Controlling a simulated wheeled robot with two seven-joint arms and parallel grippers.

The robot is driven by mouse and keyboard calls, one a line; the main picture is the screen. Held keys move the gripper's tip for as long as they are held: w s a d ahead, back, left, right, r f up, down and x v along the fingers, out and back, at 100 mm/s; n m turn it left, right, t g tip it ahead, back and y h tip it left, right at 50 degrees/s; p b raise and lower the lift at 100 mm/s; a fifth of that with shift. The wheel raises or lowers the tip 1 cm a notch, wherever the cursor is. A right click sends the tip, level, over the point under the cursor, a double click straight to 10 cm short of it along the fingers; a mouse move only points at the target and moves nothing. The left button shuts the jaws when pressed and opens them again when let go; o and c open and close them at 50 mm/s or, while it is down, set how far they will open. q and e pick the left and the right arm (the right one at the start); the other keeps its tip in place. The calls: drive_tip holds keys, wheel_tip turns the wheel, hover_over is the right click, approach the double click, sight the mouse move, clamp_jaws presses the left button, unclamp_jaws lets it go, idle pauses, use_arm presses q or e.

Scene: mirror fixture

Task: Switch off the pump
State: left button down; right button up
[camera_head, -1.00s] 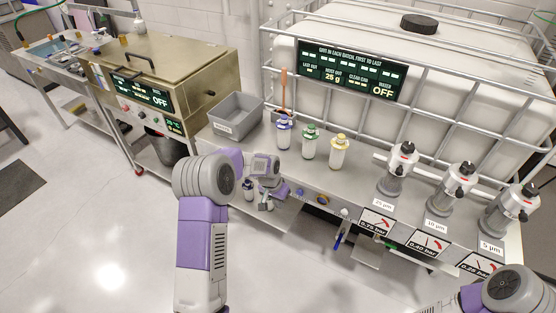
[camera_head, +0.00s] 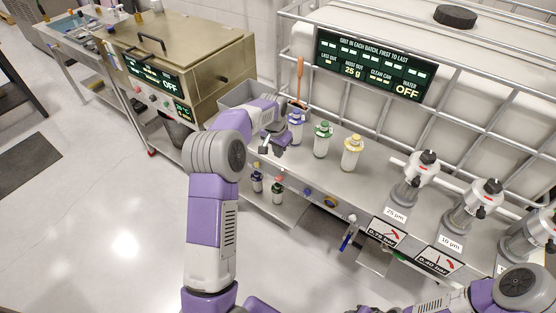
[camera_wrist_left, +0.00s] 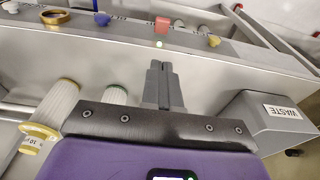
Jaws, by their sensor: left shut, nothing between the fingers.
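My left gripper (camera_head: 266,149) is shut and empty at the bench, left of the blue-capped bottle. In the left wrist view its closed fingers (camera_wrist_left: 157,84) point toward the steel control strip (camera_wrist_left: 120,42). A gap shows between the fingertips and the switch. No pump label is readable. In the head view the blue knob (camera_head: 306,190) shows; the arm and hand crowd the red switch. My right gripper is out of view.
Bottles with blue (camera_head: 295,127), green (camera_head: 322,141) and yellow (camera_head: 351,155) caps stand on the bench. A grey waste bin (camera_wrist_left: 278,122) is beside the hand. Filter housings (camera_head: 414,180) stand to the right. The display (camera_head: 372,65) reads water OFF.

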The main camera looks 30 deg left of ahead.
use_arm(q)
drive_tip(key=b, duration=0.2)
hover_over(279, 178)
drive_tip(key=w, duration=0.1)
wheel_tip(279, 178, down, 9)
drive_tip(key=shift+f, duration=0.1)
drive_tip(key=shift+s+a+f+b, duration=0.1)
drive_tip(key=shift+s+f+b, duration=0.2)
drive_tip(key=shift+f, duration=0.25)
drive_tip(key=shift+s+f+b, duration=0.2)
drive_tip(key=shift+f+b, duration=0.1)
drive_tip(key=shift+f, duration=0.2)
drive_tip(key=shift+s+f, duration=0.2)
drive_tip(key=shift+f, duration=0.35)
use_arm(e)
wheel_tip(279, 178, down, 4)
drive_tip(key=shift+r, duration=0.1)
